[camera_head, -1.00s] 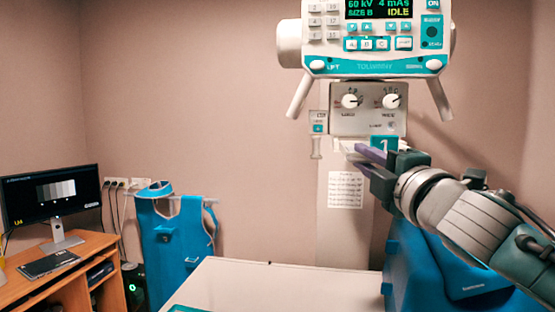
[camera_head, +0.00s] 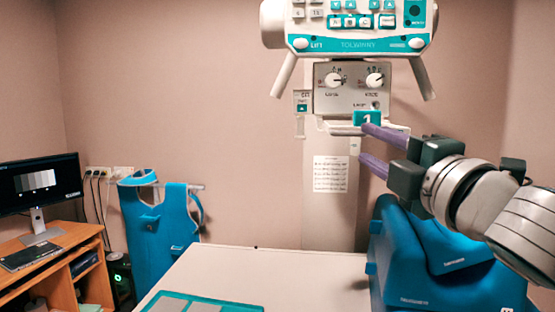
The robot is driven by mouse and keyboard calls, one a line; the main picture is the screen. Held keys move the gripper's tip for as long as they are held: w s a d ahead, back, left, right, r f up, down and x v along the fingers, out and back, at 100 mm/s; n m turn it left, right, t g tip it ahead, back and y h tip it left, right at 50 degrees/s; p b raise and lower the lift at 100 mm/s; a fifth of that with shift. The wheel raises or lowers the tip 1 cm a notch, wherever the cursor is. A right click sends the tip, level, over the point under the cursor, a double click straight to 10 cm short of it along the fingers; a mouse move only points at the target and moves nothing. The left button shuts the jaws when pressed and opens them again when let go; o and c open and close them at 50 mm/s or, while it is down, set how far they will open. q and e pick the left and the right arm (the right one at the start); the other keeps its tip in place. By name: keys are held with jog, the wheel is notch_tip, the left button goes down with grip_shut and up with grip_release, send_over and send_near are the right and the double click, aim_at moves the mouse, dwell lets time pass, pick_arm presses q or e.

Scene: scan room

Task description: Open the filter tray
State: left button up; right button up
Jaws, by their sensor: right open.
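The filter tray (camera_head: 345,129) is a thin pale strip under the knob box of the X-ray head. It has a teal tab (camera_head: 366,117) marked "1". My right gripper (camera_head: 366,143) comes in from the right with two purple fingers spread open, one above the other. The upper fingertip overlaps the lower right of the tab in the picture. The lower fingertip is below the tray. The gripper is empty; whether the upper finger touches the tab I cannot tell. My left gripper is out of view.
The X-ray head (camera_head: 342,44) with two slanted handles hangs above. A white table (camera_head: 270,270) with a teal-edged panel (camera_head: 200,303) lies below. Blue wedge cushions (camera_head: 440,260) stand below my right arm. A blue apron (camera_head: 157,225) and a desk (camera_head: 60,245) are at the left.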

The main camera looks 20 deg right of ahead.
jog(key=shift+b+v, duration=0.3)
jog(key=shift+v, duration=0.9)
jog(key=s+a+f+m+g, duration=0.2)
jog(key=s+f+m+g, duration=0.35)
jog(key=f, duration=0.35)
jog(key=s+a+f+m+g, duration=0.2)
jog(key=s+f+m+g, duration=0.35)
jog(key=f, duration=0.45)
jog(key=s+a+f+m+g+y, duration=0.3)
jog(key=s+a+f+g, duration=0.15)
jog(key=s+a, duration=0.4)
jog(key=s+r+m+p, duration=0.1)
jog(key=s+r+p, duration=0.3)
jog(key=r+p, duration=1.3)
jog(key=shift+d+p, duration=0.35)
jog(key=shift+p, duration=0.05)
